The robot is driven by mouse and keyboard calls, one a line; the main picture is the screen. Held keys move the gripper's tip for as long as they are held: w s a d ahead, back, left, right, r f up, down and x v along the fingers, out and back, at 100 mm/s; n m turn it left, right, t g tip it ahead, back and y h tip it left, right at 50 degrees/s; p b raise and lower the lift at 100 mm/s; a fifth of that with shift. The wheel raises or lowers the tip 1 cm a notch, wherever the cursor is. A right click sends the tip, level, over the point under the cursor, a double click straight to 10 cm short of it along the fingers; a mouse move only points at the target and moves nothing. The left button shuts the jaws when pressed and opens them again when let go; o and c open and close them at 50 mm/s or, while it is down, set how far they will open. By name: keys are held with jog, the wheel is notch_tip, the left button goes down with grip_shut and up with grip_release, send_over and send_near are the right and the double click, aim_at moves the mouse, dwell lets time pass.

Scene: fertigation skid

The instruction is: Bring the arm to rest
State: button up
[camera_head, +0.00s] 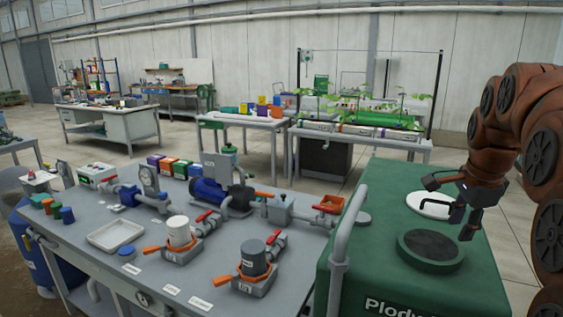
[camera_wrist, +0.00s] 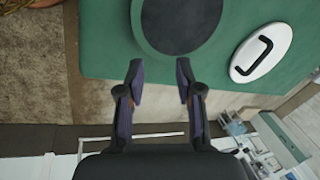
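My brown arm is bent at the right of the head view. My gripper (camera_head: 463,220) hangs over the green tank (camera_head: 385,215), above and beside the dark round port (camera_head: 432,252). In the wrist view, the two fingers of my gripper (camera_wrist: 160,72) stand apart with nothing between them. The dark port also shows there (camera_wrist: 180,20), just beyond the fingertips.
A grey workbench (camera_head: 110,262) left of the tank carries a blue pump (camera_head: 215,195), a white-capped filter (camera_head: 179,233), a grey-capped filter (camera_head: 253,258) with orange clamps, and a white tray (camera_head: 116,235). A plant table (camera_head: 365,136) stands behind. Bare floor lies between the tables.

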jog(key=s+a+f+n+g, duration=0.1)
jog(key=s+a+f+n, duration=0.5)
jog(key=s, duration=0.4)
jog(key=s+a+f+n+g+p, duration=0.1)
jog(key=s+a+f+n+g, duration=0.1)
jog(key=s+a+f+n, duration=0.4)
jog(key=s+a+f+n+g+y, duration=0.1)
jog(key=s+a+f+n, duration=0.5)
jog(key=s, duration=0.8)
jog(key=shift+a+n+g+p, duration=0.3)
jog(key=shift+a, duration=0.05)
